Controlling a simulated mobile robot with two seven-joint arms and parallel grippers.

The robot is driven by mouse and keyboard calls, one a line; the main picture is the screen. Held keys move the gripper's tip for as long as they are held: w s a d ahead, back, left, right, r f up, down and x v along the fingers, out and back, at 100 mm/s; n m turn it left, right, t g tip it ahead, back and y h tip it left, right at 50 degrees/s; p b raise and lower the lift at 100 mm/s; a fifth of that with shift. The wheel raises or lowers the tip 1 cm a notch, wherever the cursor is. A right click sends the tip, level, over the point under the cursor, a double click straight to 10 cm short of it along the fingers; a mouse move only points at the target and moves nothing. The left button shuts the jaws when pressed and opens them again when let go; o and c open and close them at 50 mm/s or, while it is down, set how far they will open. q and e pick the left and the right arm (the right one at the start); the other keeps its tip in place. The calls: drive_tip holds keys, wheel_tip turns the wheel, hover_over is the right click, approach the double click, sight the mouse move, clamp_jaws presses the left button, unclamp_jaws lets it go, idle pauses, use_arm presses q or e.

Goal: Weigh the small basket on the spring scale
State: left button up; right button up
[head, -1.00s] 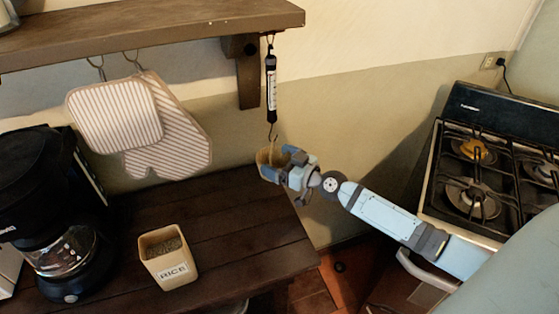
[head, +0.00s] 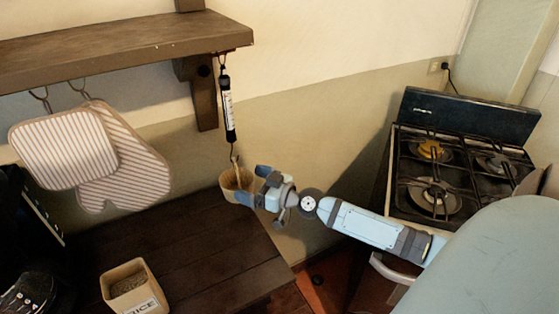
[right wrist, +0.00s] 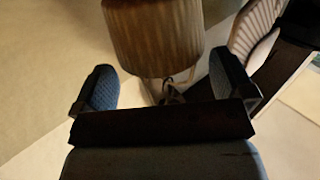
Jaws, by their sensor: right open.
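The small basket (head: 229,183), tan and round, hangs at the lower end of the spring scale (head: 228,108). Its handle appears to be on the scale's hook, but the exact contact is too small to tell. The scale is a black and white tube hanging from the shelf's end. My right gripper (head: 262,185) is open just right of the basket and overlaps its right edge in the head view. In the right wrist view the ribbed basket (right wrist: 155,38) lies beyond the spread fingers (right wrist: 163,88), with nothing held between them. My left gripper is out of view.
The wall shelf (head: 120,45) is above, with striped oven mitts (head: 130,165) hanging at left. A rice container (head: 140,297) stands on the dark wooden table (head: 215,245) below. A coffee maker (head: 25,295) is at the left edge, a gas stove (head: 440,175) at right.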

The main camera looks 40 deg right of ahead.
drive_tip(key=b+v, duration=0.3)
drive_tip(key=v, duration=0.7)
drive_tip(key=shift+s+d, duration=0.15)
drive_tip(key=shift+s, duration=0.2)
